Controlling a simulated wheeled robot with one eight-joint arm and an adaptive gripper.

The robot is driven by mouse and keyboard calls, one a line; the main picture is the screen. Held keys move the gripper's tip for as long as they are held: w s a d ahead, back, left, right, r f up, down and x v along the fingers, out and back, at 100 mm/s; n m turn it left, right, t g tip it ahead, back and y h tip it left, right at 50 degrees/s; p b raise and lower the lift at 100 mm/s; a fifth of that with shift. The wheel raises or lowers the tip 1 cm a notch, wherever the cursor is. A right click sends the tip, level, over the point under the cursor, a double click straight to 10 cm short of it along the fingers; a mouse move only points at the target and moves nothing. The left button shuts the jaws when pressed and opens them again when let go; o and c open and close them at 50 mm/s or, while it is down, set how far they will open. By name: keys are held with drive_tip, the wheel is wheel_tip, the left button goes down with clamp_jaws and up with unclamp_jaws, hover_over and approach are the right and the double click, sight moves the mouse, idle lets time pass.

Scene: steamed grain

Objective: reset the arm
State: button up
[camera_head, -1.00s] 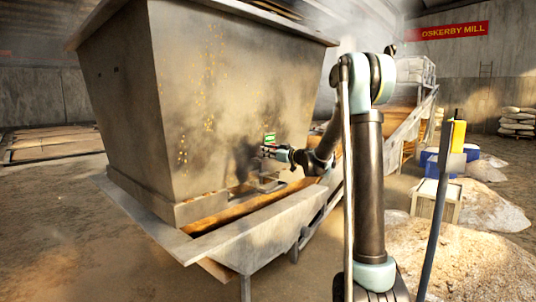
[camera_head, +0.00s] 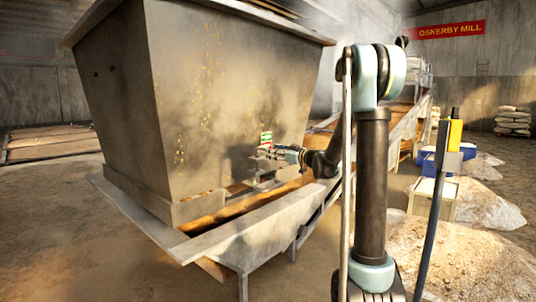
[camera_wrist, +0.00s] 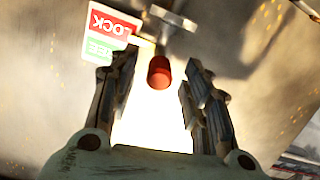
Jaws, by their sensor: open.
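My gripper (camera_head: 270,152) is at the side of the large metal hopper (camera_head: 200,95), small in the head view. In the wrist view my gripper (camera_wrist: 160,64) is open, with one dark finger on each side of a red-ended handle (camera_wrist: 159,73). The handle's red end lies between the fingers, with a visible gap on both sides. Its metal shank meets a grey crosspiece at the top. A red and green label (camera_wrist: 110,30) with reversed lettering is on the hopper beside it; the label also shows in the head view (camera_head: 266,138).
A metal trough (camera_head: 255,230) runs below the hopper, and a sloping conveyor (camera_head: 408,128) rises behind my arm. Grain heaps (camera_head: 465,262), blue boxes (camera_head: 428,160) and a pale crate (camera_head: 447,205) stand at the right.

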drive_tip(key=s+d+f+m+g+h, duration=0.15)
drive_tip(key=s+f, duration=0.25)
drive_tip(key=s, duration=0.5)
drive_tip(key=s+d+f+m+g+h, duration=0.1)
drive_tip(key=s+d+f+g+h, duration=0.15)
drive_tip(key=s, duration=0.65)
drive_tip(key=s+d+f+m+g+h, duration=0.25)
drive_tip(key=s+f, duration=0.25)
drive_tip(key=s, duration=0.5)
drive_tip(key=s+d+f+m+g+h, duration=0.1)
drive_tip(key=s+d+f+m+h, duration=0.2)
drive_tip(key=s+d+f, duration=0.3)
drive_tip(key=s+d+f+m+g+h, duration=0.1)
drive_tip(key=s+d+f+m+h, duration=0.3)
drive_tip(key=s+d+f, duration=0.3)
drive_tip(key=s+d, duration=0.3)
drive_tip(key=s, duration=0.4)
drive_tip(key=shift+s+f+h, duration=0.2)
drive_tip(key=shift+s+h, duration=0.15)
drive_tip(key=shift+s, duration=0.05)
drive_tip(key=shift+c, duration=1.3)
